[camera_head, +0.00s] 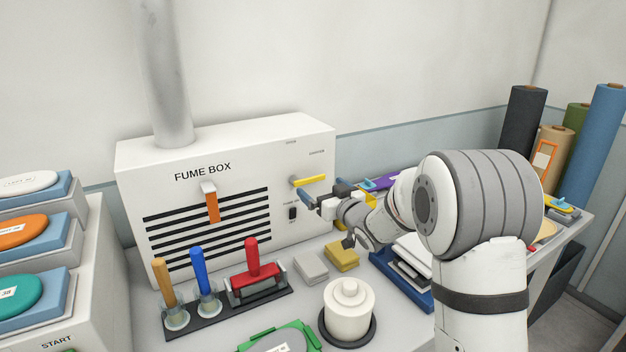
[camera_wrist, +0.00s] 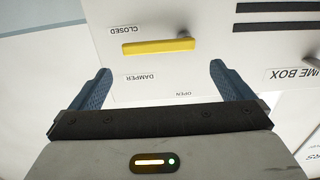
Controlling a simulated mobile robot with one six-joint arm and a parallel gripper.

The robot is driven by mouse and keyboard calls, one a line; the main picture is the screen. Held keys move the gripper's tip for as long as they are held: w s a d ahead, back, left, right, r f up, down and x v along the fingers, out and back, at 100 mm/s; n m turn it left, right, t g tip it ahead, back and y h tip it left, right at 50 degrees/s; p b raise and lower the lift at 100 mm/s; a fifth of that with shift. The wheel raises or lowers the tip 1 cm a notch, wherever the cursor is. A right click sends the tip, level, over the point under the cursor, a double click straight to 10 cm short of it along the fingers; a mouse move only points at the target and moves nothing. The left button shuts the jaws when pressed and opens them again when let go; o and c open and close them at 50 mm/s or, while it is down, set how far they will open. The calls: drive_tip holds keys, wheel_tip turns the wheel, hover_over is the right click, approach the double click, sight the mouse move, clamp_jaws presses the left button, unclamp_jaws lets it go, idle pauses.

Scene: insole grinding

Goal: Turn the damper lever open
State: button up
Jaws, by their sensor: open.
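The yellow damper lever (camera_head: 308,180) is on the front face of the white fume box (camera_head: 240,150), at its right side. It lies about level, and in the wrist view the lever (camera_wrist: 158,46) points toward the CLOSED label (camera_wrist: 126,29). The DAMPER label (camera_wrist: 138,77) and the OPEN label (camera_wrist: 183,94) also show there. My gripper (camera_head: 310,199) is in front of the box, just below the lever. In the wrist view my gripper (camera_wrist: 160,88) has its blue fingers spread wide, with the lever ahead of them and nothing between them.
A black power switch (camera_head: 292,213) sits below the lever. A rack with a red-handled tool (camera_head: 253,262), a white pot (camera_head: 348,305) and yellow block (camera_head: 342,256) stand in front. Fabric rolls (camera_head: 600,130) stand at right.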

sight(310, 179)
drive_tip(key=p+x, duration=0.1)
drive_tip(key=x, duration=0.4)
drive_tip(key=shift+w+a, duration=0.1)
drive_tip(key=shift+w, duration=0.05)
